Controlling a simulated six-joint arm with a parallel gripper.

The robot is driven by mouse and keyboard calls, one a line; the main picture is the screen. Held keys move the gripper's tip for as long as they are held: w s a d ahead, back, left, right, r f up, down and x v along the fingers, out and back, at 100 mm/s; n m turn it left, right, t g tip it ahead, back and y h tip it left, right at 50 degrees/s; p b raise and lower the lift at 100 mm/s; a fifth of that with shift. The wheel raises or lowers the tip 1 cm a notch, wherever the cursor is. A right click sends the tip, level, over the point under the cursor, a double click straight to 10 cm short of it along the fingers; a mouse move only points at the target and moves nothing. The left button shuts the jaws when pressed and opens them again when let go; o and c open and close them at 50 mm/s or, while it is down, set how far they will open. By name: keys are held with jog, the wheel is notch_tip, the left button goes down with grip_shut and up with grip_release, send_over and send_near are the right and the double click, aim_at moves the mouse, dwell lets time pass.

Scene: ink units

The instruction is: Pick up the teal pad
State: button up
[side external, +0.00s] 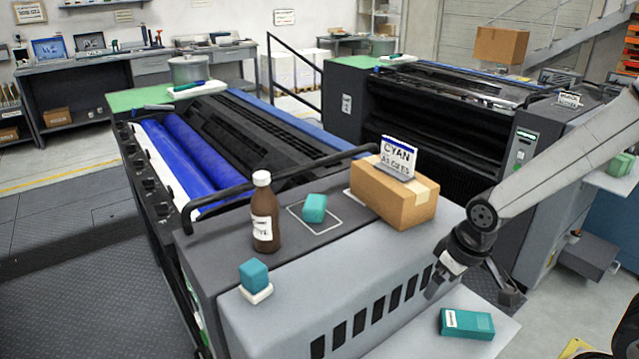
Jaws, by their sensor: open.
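Several teal things are in view, and I cannot tell for certain which one is the pad. A small teal block (315,207) sits inside a white outlined square on the dark machine top. Another teal block (254,275) rests on a small white base near the machine's front left corner. A flat teal box (467,323) with a white label lies on the pale surface at lower right. My gripper (437,288) is open at right, pointing downward, above and left of the flat box. It is apart from all the teal things. Its fingertips are small and dark here.
A brown bottle (263,212) stands left of the outlined square. A cardboard box (394,195) with a CYAN sign (398,157) stands to its right. A black rail (275,181) runs behind them.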

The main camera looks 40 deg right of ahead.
jog(key=shift+r, duration=0.1)
jog(key=w+v, duration=0.2)
jog(key=v, duration=0.8)
jog(key=m+g+y, duration=0.5)
jog(key=m+y, duration=0.8)
jog(key=m, duration=0.3)
send_near(255, 280)
notch_tip(255, 280, up, 3)
jog(key=w+a, duration=0.1)
jog(key=a, duration=0.2)
jog(key=f, duration=0.3)
jog(key=shift+w+f, duration=0.25)
jog(key=shift+d+f, duration=0.1)
jog(key=shift+f, duration=0.45)
jog(key=shift+x, duration=1.3)
